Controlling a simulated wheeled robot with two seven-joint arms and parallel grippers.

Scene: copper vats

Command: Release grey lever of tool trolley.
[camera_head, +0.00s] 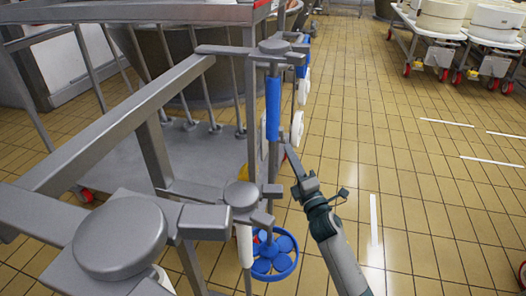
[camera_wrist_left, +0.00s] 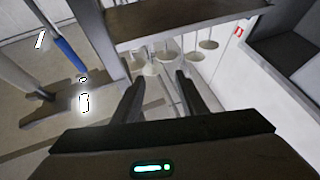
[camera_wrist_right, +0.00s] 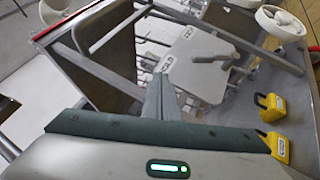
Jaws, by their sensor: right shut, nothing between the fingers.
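The tool trolley (camera_head: 105,145) fills the left of the head view, with grey metal rails, posts and round grey caps. Grey fittings (camera_head: 240,196) sit along its right side, by a blue-handled tool (camera_head: 273,108) hanging upright. I cannot single out the grey lever for sure. My right gripper (camera_head: 287,146) is shut and empty, its tip just right of the blue handle; contact cannot be told. In the right wrist view its closed fingers (camera_wrist_right: 160,92) show in front of grey metalwork. My left gripper (camera_wrist_left: 157,95) is open and empty in the left wrist view, outside the head view.
A blue wheel-shaped part (camera_head: 272,254) hangs low on the trolley's right side. Yellow tags (camera_wrist_right: 272,106) show in the right wrist view. Carts with white tubs (camera_head: 440,18) stand at the back right. The tiled floor (camera_head: 420,190) to the right is mostly clear.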

